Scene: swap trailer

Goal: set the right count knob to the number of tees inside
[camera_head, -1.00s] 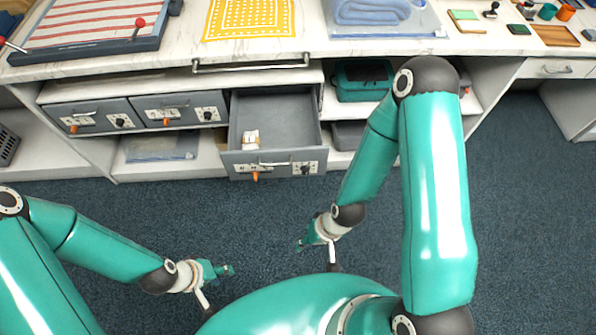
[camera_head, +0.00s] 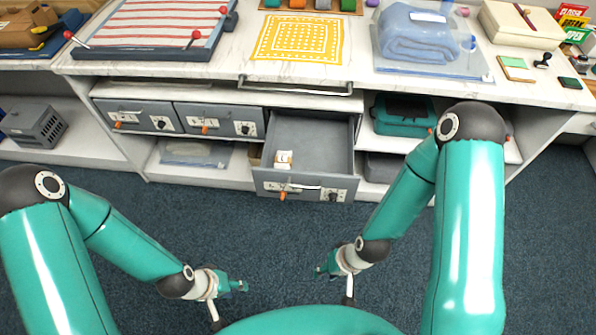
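The right one of three grey drawers (camera_head: 327,146) under the counter is pulled out. A small white and orange item (camera_head: 284,158) lies inside it near the front left; I cannot make out whether it is tees. The drawer's front carries a handle, labels, an orange tab (camera_head: 283,195) and a dark count knob (camera_head: 333,196) at the right. The knob's setting is too small to read. My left gripper (camera_head: 240,286) is low over the floor at left, apart from everything. My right gripper (camera_head: 322,270) is low in front of the open drawer, touching nothing. Finger gaps are unclear.
Two shut grey drawers (camera_head: 140,116) with knobs sit to the left. A teal case (camera_head: 403,115) stands on the shelf at right. The counter holds a striped board (camera_head: 150,22), a yellow cloth (camera_head: 300,38) and a bagged blue towel (camera_head: 420,40). The carpet in front is clear.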

